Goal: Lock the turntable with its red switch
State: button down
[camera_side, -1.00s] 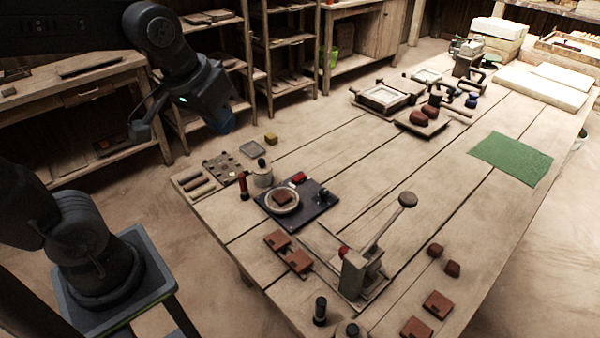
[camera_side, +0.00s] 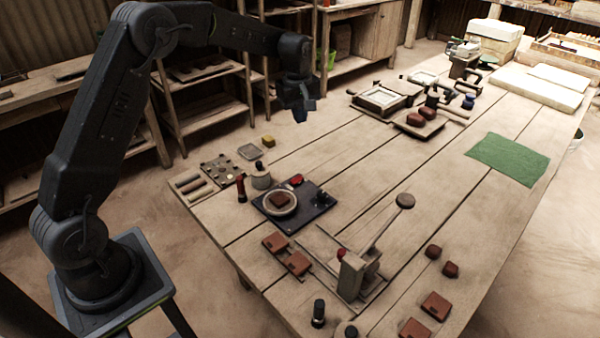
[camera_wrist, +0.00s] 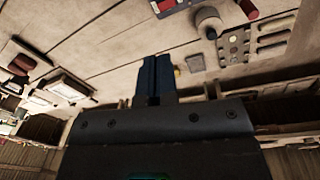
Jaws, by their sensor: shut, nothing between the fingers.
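The red switch (camera_side: 296,180) sits on the back edge of the same plate. A black knob (camera_side: 321,197) stands at the plate's right corner. I cannot tell the switch's position at this size. In the wrist view the red switch (camera_wrist: 166,5) and part of the plate show at the top edge. My gripper (camera_side: 301,114) is shut and empty, high above the far side of the table, well away from the switch. Its blue-tipped fingers (camera_wrist: 156,70) are together in the wrist view.
A lever press (camera_side: 358,270) with a raised handle stands right of the turntable. A red-handled tool (camera_side: 241,188) and a grey pot (camera_side: 261,177) stand close at its left. Brown tiles (camera_side: 287,254) lie in front. A green mat (camera_side: 508,157) lies far right.

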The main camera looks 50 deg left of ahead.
aim_at(299, 178)
jog(key=w+a+f+n+g, duration=0.1)
jog(key=w+a+f+n, duration=0.2)
jog(key=f, duration=0.6)
jog(key=shift+w+a+f, duration=0.2)
jog(key=shift+a+f, duration=0.1)
jog(key=shift+a, duration=0.05)
notch_tip(299, 178, down, 14)
jog(key=shift+r, duration=0.1)
jog(key=shift+f, duration=0.3)
jog(key=shift+s, duration=0.1)
